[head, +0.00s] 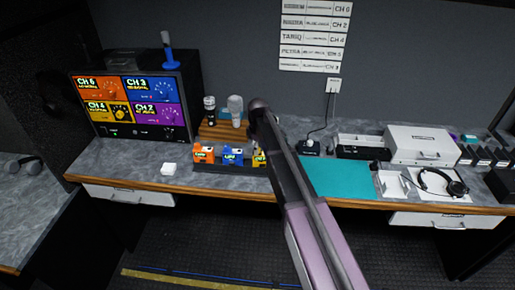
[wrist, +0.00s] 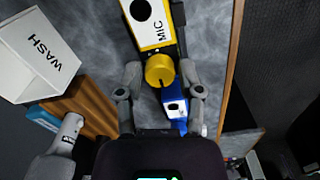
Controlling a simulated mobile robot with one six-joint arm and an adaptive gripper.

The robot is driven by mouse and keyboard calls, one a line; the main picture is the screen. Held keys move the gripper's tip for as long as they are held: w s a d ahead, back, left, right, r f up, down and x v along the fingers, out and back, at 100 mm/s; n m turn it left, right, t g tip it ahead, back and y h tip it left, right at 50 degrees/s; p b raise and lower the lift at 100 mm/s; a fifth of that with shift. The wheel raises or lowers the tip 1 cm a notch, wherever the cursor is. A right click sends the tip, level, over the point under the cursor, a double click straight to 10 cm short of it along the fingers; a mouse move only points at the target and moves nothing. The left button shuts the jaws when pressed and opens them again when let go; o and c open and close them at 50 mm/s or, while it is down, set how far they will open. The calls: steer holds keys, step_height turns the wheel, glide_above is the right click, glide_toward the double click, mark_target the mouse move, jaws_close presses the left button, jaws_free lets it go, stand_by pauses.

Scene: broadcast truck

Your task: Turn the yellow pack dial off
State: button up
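The yellow pack (wrist: 152,25) has a white face lettered MIC and fills the top middle of the wrist view. Its round yellow dial (wrist: 160,70) lies between the fingertips of my gripper (wrist: 159,72). The gripper is open, with one finger on each side of the dial and a visible gap at both sides. My gripper is hidden there too. I cannot read the dial's setting.
A blue pack (head: 233,156) and an orange pack (head: 203,154) stand left of the yellow one. Behind them is a wooden stand (head: 214,130) with microphones. A white WASH box (wrist: 38,55) is close at left in the wrist view. A teal mat (head: 340,180) lies to the right.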

steer(key=shift+o, duration=0.4)
steer(key=shift+m, duration=0.5)
